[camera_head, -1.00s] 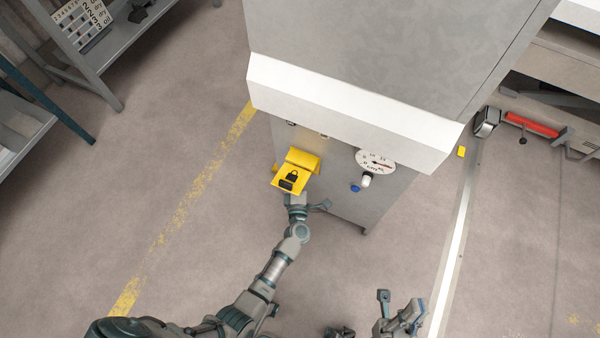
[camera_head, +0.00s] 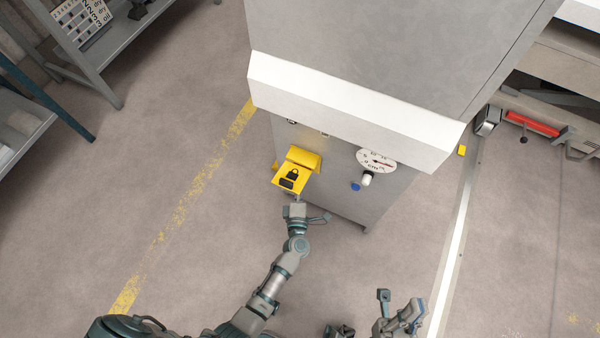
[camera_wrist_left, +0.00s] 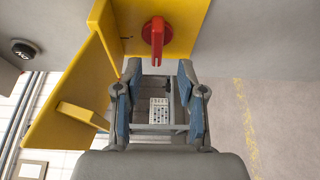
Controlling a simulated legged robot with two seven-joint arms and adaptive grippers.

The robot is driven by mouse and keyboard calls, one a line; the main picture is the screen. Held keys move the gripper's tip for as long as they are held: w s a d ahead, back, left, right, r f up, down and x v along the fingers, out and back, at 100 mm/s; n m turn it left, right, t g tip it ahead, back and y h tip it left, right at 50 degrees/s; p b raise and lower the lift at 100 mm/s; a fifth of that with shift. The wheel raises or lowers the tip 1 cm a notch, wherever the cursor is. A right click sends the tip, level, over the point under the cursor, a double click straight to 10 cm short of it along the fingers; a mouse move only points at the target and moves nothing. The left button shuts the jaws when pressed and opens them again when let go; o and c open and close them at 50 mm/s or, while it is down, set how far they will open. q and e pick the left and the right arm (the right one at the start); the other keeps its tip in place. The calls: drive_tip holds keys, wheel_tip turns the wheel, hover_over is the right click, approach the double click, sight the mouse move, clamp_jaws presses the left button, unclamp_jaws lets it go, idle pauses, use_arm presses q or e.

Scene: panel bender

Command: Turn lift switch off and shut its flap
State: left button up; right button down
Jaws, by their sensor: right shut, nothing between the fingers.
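The yellow flap (camera_head: 290,178) with a black lock symbol stands open, sticking out from the front of the grey cabinet. In the left wrist view the flap (camera_wrist_left: 75,90) is angled away from its yellow plate (camera_wrist_left: 185,25), with a small yellow tab. The red lift switch (camera_wrist_left: 156,40) is on that plate, its handle upright in the picture; the flap hides it in the head view. My left gripper (camera_wrist_left: 158,100) is open and empty, just short of the switch. My right gripper (camera_head: 402,308) is shut and empty, low and away from the cabinet.
A round dial (camera_head: 376,160), a white knob (camera_head: 367,180) and a blue button (camera_head: 356,186) sit right of the flap. A white ledge (camera_head: 350,110) overhangs the panel. Shelves (camera_head: 100,50) stand far left; the floor between is clear.

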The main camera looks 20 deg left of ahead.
use_arm(q)
drive_tip(key=v, duration=0.7)
drive_tip(key=shift+s+f, duration=0.15)
drive_tip(key=shift+s, duration=0.1)
